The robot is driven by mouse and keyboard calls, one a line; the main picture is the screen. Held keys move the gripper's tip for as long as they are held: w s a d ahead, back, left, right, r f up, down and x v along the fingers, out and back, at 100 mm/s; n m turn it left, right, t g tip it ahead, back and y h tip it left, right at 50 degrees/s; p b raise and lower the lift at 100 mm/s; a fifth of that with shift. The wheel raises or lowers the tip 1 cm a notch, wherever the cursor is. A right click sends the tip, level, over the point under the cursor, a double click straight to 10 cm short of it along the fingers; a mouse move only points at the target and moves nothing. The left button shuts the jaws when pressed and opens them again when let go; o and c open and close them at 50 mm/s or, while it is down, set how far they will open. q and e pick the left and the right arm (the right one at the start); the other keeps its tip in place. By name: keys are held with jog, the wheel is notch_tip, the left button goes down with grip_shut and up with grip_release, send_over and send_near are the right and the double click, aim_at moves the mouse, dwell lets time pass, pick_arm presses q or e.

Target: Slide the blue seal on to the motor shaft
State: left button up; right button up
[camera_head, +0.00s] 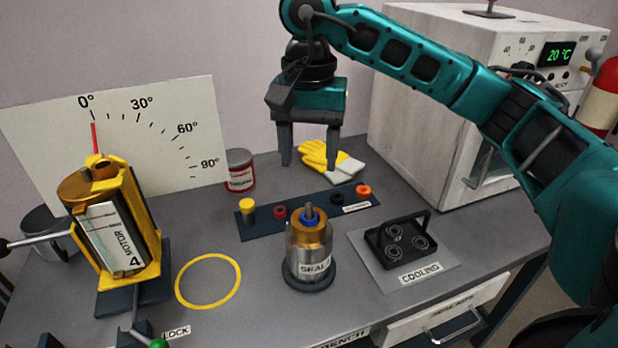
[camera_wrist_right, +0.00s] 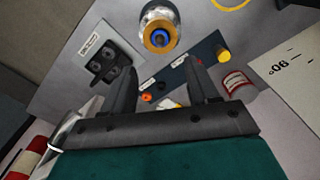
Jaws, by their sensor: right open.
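The blue seal (camera_head: 310,222) sits around the grey shaft (camera_head: 309,210) on top of a brass-and-silver unit labelled "SEAL" (camera_head: 310,246), which stands upright on a dark round base. In the right wrist view the blue seal (camera_wrist_right: 158,38) shows as a ring around the shaft, at the top centre. My right gripper (camera_head: 310,163) is open and empty, pointing down above and behind the unit, apart from it. Its fingers (camera_wrist_right: 160,67) also show in the wrist view, below the unit there. I cannot tell how far down the shaft the seal sits. My left gripper is not in view.
A dark strip (camera_head: 265,225) holds a yellow plug (camera_head: 247,206) and red, black and orange rings behind the unit. A "COOLING" plate (camera_head: 376,257) lies to its right, a yellow ring (camera_head: 208,281) to its left. A tilted motor (camera_head: 113,236) and oven (camera_head: 415,110) flank the bench.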

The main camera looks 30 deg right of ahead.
pick_arm(q)
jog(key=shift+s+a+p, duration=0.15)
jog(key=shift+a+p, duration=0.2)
jog(key=shift+p, duration=0.15)
pick_arm(e)
notch_tip(320, 180, up, 5)
jog(key=shift+f, duration=0.2)
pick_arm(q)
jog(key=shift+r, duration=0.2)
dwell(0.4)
